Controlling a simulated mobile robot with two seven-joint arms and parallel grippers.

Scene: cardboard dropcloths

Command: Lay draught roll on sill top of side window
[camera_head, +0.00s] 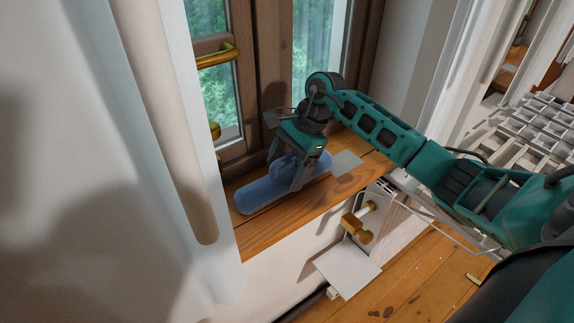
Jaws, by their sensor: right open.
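The blue draught roll (262,194) lies lengthwise on the wooden sill top (281,220) of the side window (240,75), near the window frame. My right gripper (302,180) reaches down from the right over the roll, with its fingers at the roll's far half. Its jaws are open, with a finger showing on the near side of the roll. Part of the roll is hidden behind the gripper. My left gripper does not show.
A white curtain (100,120) hangs on the left, close to the sill's left end. A brass window handle (216,56) juts from the frame. A brass valve (357,226) sits below the sill beside the radiator. A flat pale piece (346,163) lies on the sill.

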